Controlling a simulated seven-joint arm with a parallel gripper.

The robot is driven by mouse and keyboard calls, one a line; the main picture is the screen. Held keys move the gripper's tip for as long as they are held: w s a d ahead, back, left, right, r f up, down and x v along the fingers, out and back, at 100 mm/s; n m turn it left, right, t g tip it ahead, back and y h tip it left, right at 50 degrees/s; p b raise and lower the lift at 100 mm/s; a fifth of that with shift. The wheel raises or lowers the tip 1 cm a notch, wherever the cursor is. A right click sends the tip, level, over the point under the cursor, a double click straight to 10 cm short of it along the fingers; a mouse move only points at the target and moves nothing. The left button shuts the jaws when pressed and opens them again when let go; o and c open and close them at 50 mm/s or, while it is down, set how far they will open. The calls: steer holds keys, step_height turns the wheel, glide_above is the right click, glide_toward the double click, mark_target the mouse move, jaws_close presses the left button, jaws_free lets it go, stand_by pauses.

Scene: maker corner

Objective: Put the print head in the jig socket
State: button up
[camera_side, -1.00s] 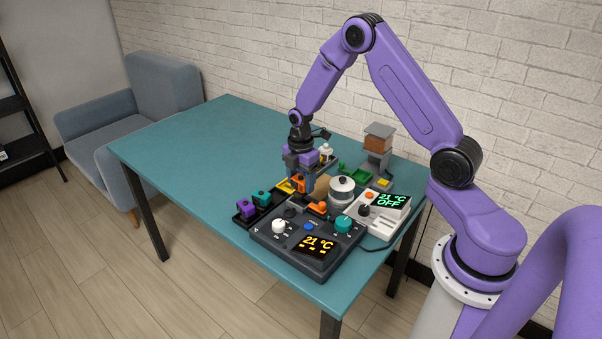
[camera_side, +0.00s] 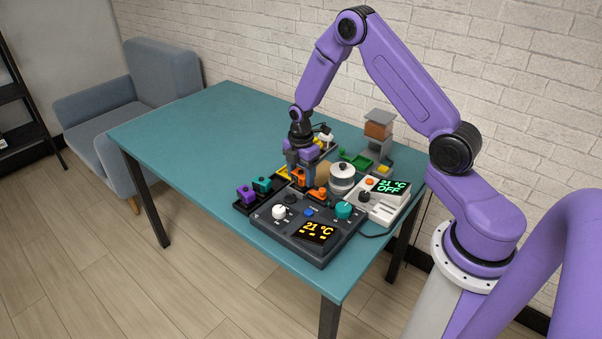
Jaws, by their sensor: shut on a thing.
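An orange block (camera_side: 298,175), which I take to be the print head, is between the fingers of my gripper (camera_side: 300,181). My gripper is shut on it and points down, low over the crowded front part of the table. Another orange part (camera_side: 317,194) sits on a dark base just right of the fingers, behind the console; it may belong to the jig. The fingers and the console hide the socket opening, and I cannot tell whether the block touches it.
A black tray (camera_side: 243,208) with a purple block (camera_side: 245,194) and a teal block (camera_side: 262,185) is at left. A dark console (camera_side: 285,235) stands in front. A white-lidded pot (camera_side: 342,176) and a white control box (camera_side: 380,211) are at right. The table's left part (camera_side: 190,135) is clear.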

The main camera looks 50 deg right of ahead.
steer(key=shift+f, duration=0.5)
steer(key=o, duration=1.2)
steer(key=shift+r, duration=3.5)
